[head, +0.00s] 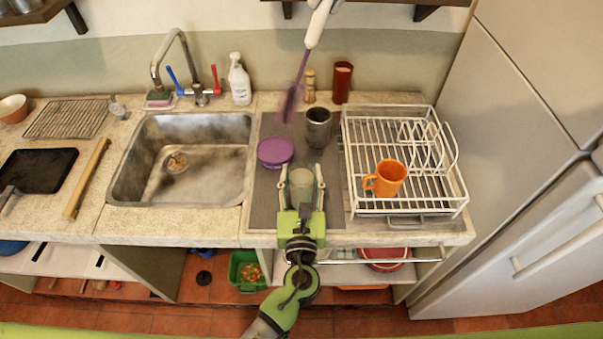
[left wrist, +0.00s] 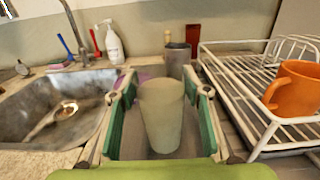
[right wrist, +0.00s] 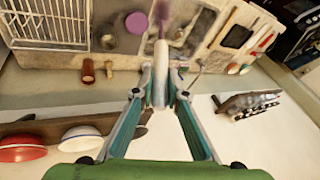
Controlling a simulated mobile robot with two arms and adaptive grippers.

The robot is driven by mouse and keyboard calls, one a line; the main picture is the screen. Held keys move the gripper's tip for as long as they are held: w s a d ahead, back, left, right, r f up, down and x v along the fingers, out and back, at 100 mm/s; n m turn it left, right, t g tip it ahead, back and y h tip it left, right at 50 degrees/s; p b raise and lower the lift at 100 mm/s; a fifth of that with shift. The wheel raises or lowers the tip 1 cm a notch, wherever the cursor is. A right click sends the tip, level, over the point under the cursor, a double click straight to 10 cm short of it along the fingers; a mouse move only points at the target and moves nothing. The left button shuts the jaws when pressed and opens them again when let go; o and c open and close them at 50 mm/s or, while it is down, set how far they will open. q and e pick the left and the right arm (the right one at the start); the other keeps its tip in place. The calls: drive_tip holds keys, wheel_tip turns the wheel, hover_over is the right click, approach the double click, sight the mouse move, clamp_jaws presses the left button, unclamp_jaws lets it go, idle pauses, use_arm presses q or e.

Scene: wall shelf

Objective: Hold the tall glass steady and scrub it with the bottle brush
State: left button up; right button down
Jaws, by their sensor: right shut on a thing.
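The tall glass (head: 302,184), pale and see-through, stands upright on the grey mat at the counter's front. It also shows in the left wrist view (left wrist: 162,118). My left gripper (head: 301,172) is open, with one finger on each side of the glass and a small gap to it. My right gripper (right wrist: 160,85) is shut on the white handle of the bottle brush (right wrist: 160,35). In the head view the brush (head: 314,32) hangs tilted from the top edge, purple bristles down, above the mat behind the glass. The bristles look apart from the glass.
A dark metal cup (head: 318,128) and a purple lidded tub (head: 275,152) stand behind the glass. A white dish rack (head: 355,160) with an orange mug (head: 388,178) is at right. The sink (head: 180,190) is at left. A soap bottle (head: 239,82) stands behind.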

sight(302, 85)
drive_tip(key=a+f+h, duration=0.1)
drive_tip(key=f, duration=0.2)
drive_tip(key=s+a+f+t+h, duration=0.1)
drive_tip(key=f, duration=0.2)
drive_tip(key=a+f+h, duration=0.1)
drive_tip(key=a+f, duration=0.1)
drive_tip(key=f, duration=0.2)
drive_tip(key=shift+s+f+n+t, duration=0.1)
drive_tip(key=shift+s+n+t, duration=0.2)
drive_tip(key=shift+n, duration=0.1)
drive_tip(key=shift+d, duration=0.1)
drive_tip(key=shift+w+f, duration=0.1)
drive_tip(key=shift+f, duration=2)
drive_tip(key=shift+f, duration=0.1)
wheel_tip(302, 85, down, 12)
idle(1.2)
idle(1.8)
